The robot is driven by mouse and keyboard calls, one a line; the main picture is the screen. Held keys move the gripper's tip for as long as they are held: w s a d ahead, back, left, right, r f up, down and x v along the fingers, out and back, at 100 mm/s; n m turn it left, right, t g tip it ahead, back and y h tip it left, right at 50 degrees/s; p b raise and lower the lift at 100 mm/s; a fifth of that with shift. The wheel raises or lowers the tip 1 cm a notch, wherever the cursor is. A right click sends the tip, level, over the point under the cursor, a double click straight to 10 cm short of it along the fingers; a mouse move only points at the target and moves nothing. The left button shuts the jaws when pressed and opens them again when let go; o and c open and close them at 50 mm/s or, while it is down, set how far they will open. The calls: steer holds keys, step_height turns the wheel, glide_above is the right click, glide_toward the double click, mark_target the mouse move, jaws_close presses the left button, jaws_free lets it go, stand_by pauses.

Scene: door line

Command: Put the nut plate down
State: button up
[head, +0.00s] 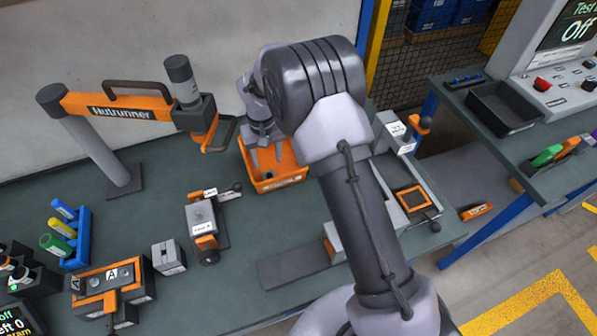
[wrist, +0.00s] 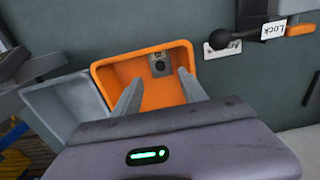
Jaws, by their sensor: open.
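A small grey block with a round dark hole, which looks like the nut plate (wrist: 160,64), lies inside an orange bin (wrist: 122,68) against its far wall in the wrist view. My gripper (wrist: 159,84) is open, its two fingers apart over the bin with nothing between them. In the head view the orange bin (head: 278,184) stands on the green bench, and my gripper (head: 267,156) points down into it. The block is hard to make out there, partly hidden by the fingers and bin wall.
A grey tray (wrist: 62,105) adjoins the orange bin in the wrist view. The orange Nutrunner arm (head: 120,106) stands left of the bin. A clamp fixture (head: 203,222) sits nearer, with a Lock lever. My arm covers part of the bench on the right.

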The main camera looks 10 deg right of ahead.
steer(key=s+d+r+m+t, duration=0.15)
steer(key=s+r, duration=0.25)
steer(key=r, duration=0.4)
steer(key=s+d+r+m+t+y, duration=0.1)
steer(key=s+d+r, duration=0.25)
steer(key=r, duration=0.45)
steer(key=s+d+r+m+t, duration=0.1)
steer(key=s+d+r, duration=0.1)
steer(key=s+r, duration=0.35)
steer(key=s+d+r+m+t, duration=0.1)
steer(key=s+r, duration=0.1)
steer(key=s, duration=0.6)
steer(key=s+d+r+m+t+y, duration=0.1)
steer(key=s+d+r+m, duration=0.1)
steer(key=s, duration=0.7)
steer(key=shift+s+r, duration=0.15)
steer(key=shift+r, duration=0.6)
